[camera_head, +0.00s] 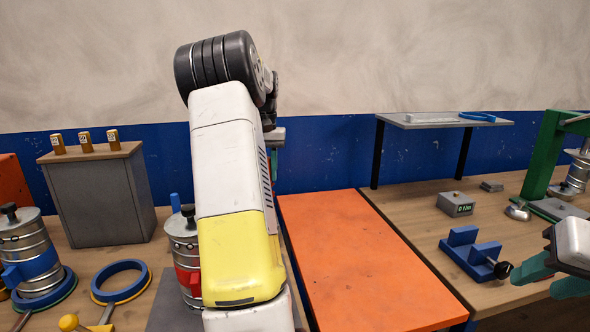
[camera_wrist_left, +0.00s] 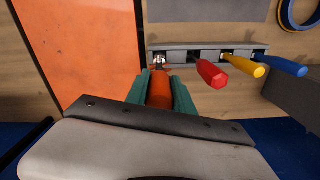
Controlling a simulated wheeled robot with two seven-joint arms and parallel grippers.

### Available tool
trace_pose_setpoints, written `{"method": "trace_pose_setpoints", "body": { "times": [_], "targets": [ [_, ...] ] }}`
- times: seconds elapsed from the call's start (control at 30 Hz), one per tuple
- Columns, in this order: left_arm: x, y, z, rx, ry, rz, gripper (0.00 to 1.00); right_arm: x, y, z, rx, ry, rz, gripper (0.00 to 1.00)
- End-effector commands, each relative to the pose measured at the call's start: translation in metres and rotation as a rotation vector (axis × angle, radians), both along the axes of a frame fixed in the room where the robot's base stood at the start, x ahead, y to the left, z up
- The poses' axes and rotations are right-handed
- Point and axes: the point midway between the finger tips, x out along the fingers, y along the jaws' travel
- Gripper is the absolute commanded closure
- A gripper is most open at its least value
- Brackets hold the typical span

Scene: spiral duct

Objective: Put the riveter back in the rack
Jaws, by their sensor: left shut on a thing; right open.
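My left gripper (camera_wrist_left: 160,84) is shut on an orange-handled tool, taken to be the riveter (camera_wrist_left: 160,98), in the left wrist view. Its metal end lies over the leftmost opening of the grey rack (camera_wrist_left: 180,54); I cannot tell whether it is seated in it. The rack also holds a red-handled tool (camera_wrist_left: 211,74), a yellow one (camera_wrist_left: 244,66) and a blue one (camera_wrist_left: 280,65). In the head view my left arm hides most of the rack and the held tool. My right gripper (camera_head: 541,280) is open and empty at the right edge.
An orange panel (camera_head: 360,265) lies right of my left arm. A blue holder (camera_head: 470,250), a small grey meter (camera_head: 456,204) and a raised grey shelf (camera_head: 440,120) stand on the right bench. A grey cabinet (camera_head: 100,200) and metal canisters (camera_head: 28,250) stand at left.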

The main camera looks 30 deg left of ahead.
Motion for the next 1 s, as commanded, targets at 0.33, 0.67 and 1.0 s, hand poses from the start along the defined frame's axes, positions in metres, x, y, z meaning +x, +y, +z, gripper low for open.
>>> {"method": "trace_pose_setpoints", "body": {
  "times": [0.33, 0.67, 1.0],
  "targets": [
    [0.000, 0.000, -0.008, 0.001, -0.002, 0.000, 1.00, 0.000, 0.000, 0.000, 0.000, 0.000, 0.000, 0.58],
    [0.000, 0.000, -0.016, 0.000, 0.000, 0.000, 1.00, 0.000, 0.000, 0.000, 0.000, 0.000, 0.000, 0.58],
    [0.000, 0.000, -0.024, 0.001, -0.002, 0.000, 1.00, 0.000, 0.000, 0.000, 0.000, 0.000, 0.000, 0.58]
  ]
}}
